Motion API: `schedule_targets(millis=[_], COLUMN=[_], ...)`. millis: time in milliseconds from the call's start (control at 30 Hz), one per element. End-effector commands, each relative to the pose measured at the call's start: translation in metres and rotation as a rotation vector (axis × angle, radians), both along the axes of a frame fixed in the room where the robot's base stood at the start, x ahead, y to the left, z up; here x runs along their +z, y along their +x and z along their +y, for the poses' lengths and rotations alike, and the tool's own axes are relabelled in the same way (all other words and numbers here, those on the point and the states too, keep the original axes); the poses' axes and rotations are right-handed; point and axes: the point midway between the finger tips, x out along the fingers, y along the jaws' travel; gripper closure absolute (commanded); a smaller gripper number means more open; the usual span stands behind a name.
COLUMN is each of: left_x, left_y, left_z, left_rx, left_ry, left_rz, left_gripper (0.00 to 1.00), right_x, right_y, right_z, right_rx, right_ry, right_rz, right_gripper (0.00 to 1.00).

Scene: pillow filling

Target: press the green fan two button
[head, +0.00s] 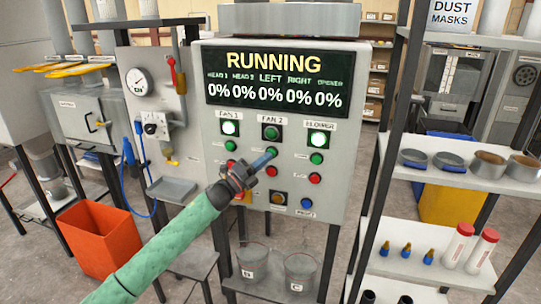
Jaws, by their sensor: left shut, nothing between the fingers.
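The control panel (345,200) stands upright in the middle of the head view. Its fan two column has a dim green lamp (271,132) under the FAN 2 label. Below it is the green fan two button (272,150), partly hidden by my left gripper, and below that a red button (271,171). My left gripper (268,157) is shut and empty, its blue-grey fingertips at the lower edge of the green button. I cannot tell whether they touch it. My right gripper is out of view.
The panel display (275,78) reads RUNNING with 0% values. The fan one lamp (231,128) and blower lamp (319,138) glow brightly. A shelf rack (450,177) stands at right, an orange bin (98,240) at lower left, and two clear containers (299,270) below the panel.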

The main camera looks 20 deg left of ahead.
Motion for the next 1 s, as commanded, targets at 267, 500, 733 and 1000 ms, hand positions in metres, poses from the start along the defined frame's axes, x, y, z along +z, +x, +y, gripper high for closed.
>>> schedule_targets(millis=[267,500,733,1000], left_x=[-0.0002,0.0,0.0002,0.0003], left_y=[0.0028,0.0052,0.0074,0.0092], left_z=[-0.0001,-0.0001,-0.0003,-0.0004], left_rx=[0.0,0.0,0.0,0.0], left_ry=[0.0,0.0,0.0,0.0], left_rz=[0.0,0.0,-0.001,0.0], left_gripper=[1.0,1.0,1.0,1.0], right_x=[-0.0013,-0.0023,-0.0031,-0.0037], right_y=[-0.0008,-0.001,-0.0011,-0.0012], right_z=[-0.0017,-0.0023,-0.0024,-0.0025], right_rx=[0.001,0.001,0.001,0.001], right_ry=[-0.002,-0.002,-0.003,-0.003], right_rz=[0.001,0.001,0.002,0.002], right_gripper=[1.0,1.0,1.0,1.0])
